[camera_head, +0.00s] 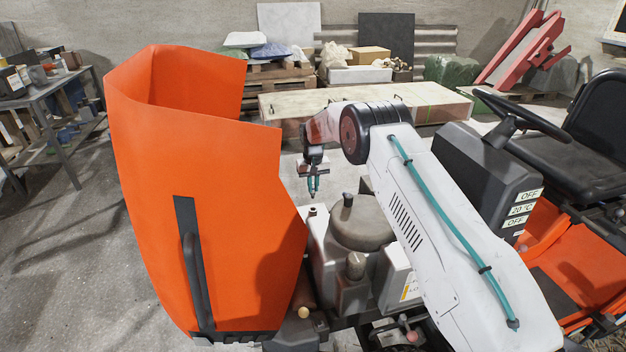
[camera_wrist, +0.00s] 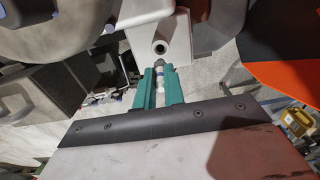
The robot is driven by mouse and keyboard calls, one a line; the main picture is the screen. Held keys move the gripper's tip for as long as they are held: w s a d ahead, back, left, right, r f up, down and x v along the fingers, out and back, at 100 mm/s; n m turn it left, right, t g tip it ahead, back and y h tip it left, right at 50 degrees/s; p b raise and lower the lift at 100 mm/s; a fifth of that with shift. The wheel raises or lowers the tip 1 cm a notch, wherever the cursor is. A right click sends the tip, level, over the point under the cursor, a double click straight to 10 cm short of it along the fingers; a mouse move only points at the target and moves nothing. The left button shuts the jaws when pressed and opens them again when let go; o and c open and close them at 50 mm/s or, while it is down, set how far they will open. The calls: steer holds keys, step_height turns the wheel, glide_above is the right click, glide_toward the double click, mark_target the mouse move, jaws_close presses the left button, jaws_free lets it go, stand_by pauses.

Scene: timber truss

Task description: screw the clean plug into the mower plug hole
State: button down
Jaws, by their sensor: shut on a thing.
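The mower's orange hood (camera_head: 205,190) stands tilted open, with the grey engine (camera_head: 360,225) exposed beside it. My gripper (camera_head: 313,183) points down above the left side of the engine. In the wrist view its teal fingers (camera_wrist: 160,86) are shut on a plug (camera_wrist: 159,83) with a pale body. The plug's tip points at the round dark plug hole (camera_wrist: 160,47) in a light grey block. The tip looks apart from the hole. In the head view a small raised port (camera_head: 313,210) lies just below the gripper. Most of the plug is hidden between the fingers.
The open hood stands close left of my gripper. The steering wheel (camera_head: 522,115) and black seat (camera_head: 585,130) are on the right. A workbench (camera_head: 50,95) is at far left. A long low box (camera_head: 365,103) stands behind the mower.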

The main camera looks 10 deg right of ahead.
mark_target(313, 195)
steer(key=shift+f, duration=2.15)
steer(key=shift+f, duration=0.2)
steer(key=shift+f, duration=1)
steer(key=c, duration=1.4)
jaws_free()
